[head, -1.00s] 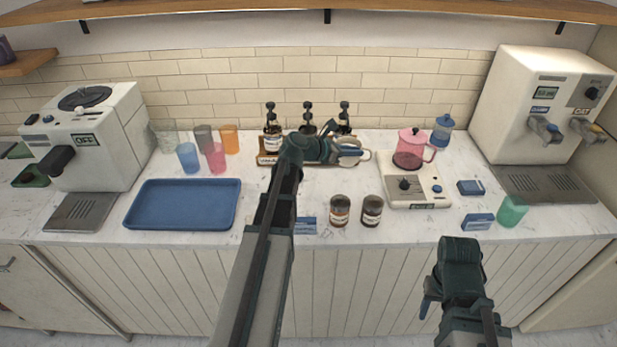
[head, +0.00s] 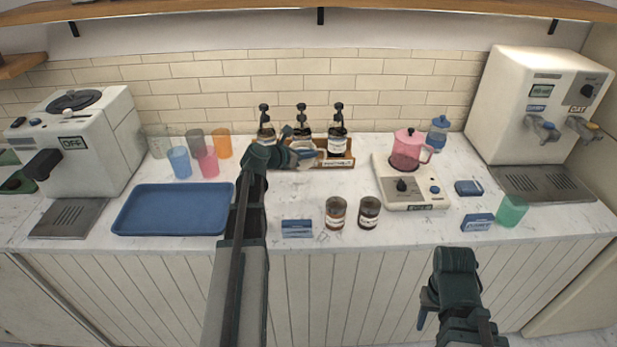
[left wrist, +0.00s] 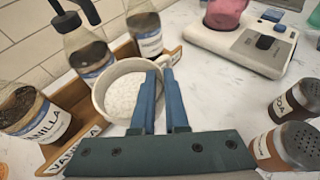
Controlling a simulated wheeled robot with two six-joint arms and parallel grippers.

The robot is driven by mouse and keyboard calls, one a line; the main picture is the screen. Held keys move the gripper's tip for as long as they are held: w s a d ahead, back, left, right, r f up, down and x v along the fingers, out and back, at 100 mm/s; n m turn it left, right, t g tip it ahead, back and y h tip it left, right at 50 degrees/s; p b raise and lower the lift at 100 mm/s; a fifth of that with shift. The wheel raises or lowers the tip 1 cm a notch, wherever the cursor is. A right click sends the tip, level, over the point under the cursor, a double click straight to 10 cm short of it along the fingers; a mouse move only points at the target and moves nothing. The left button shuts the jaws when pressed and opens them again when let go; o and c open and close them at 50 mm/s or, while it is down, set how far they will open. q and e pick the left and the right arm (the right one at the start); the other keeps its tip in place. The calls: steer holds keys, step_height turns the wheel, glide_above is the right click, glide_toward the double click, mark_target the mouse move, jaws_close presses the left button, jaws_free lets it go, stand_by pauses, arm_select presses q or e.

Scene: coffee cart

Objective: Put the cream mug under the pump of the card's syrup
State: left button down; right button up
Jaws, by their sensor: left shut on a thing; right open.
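My left gripper (head: 298,150) is shut on the cream mug (head: 308,155) in front of the syrup rack (head: 338,162). In the left wrist view the blue fingers (left wrist: 162,100) pinch the mug's near side, and the mug (left wrist: 113,84) is upright with a pale interior. Syrup bottles with dark pumps stand in the wooden rack: one labelled VANILLA (left wrist: 32,112), a middle one (left wrist: 85,52) beside the mug, and one at the right (left wrist: 144,30). A blue-and-white card (head: 297,228) lies at the counter front; its text is unreadable. My right gripper (head: 428,305) is open and empty before the counter.
A blue tray (head: 172,209) and several coloured cups lie left. Two brown shakers (head: 335,213) (head: 369,212) stand near the front edge. A white scale-like device (head: 415,193) carries a pink pitcher (head: 407,150). Counter between rack and card is clear.

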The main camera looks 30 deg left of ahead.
mark_target(309, 167)
arm_select(q)
steer(key=shift+f+b, duration=2.55)
steer(key=shift+f, duration=0.55)
steer(key=shift+r, duration=0.15)
steer(key=c, duration=0.9)
jaws_free()
